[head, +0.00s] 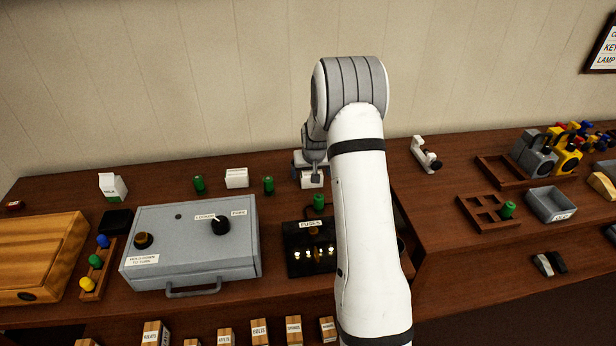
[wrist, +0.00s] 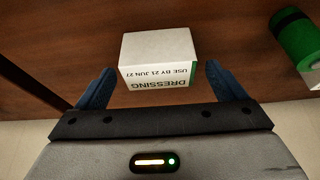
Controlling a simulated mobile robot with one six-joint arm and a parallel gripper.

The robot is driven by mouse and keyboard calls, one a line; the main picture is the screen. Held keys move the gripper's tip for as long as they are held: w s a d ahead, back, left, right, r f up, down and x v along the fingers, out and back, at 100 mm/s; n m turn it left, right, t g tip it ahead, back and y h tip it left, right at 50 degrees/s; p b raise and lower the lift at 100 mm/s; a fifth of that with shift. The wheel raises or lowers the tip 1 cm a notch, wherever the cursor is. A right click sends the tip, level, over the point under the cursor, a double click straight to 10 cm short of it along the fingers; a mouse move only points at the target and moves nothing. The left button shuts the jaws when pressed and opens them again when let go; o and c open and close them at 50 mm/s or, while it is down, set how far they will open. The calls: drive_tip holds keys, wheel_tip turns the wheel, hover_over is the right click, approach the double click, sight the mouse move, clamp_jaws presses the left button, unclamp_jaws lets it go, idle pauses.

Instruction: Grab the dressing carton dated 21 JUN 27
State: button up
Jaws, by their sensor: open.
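The dressing carton (wrist: 158,58) is a small white box with a green edge. Its label reads "DRESSING, USE BY 21 JUN 27", upside down in the wrist view. My gripper (wrist: 160,82) is open, with one blue finger on each side of the carton's labelled end. I see gaps at both sides; the fingers do not clearly touch it. In the head view my gripper (head: 309,164) is at the back of the bench, over a white carton (head: 312,181) that it partly hides.
A green cylinder (wrist: 298,38) lies near the carton in the wrist view. In the head view another white carton (head: 237,178) stands left, between green cylinders (head: 199,184) (head: 268,185). A grey control box (head: 190,243) and a black fuse panel (head: 308,262) stand in front.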

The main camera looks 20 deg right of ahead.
sight(311, 172)
drive_tip(key=shift+w+d+f, duration=0.1)
drive_tip(key=shift+w+f, duration=0.1)
drive_tip(key=shift+f, duration=0.35)
drive_tip(key=shift+c, duration=0.3)
drive_tip(key=c, duration=1)
wheel_tip(311, 172, up, 10)
drive_tip(key=shift+b, duration=0.95)
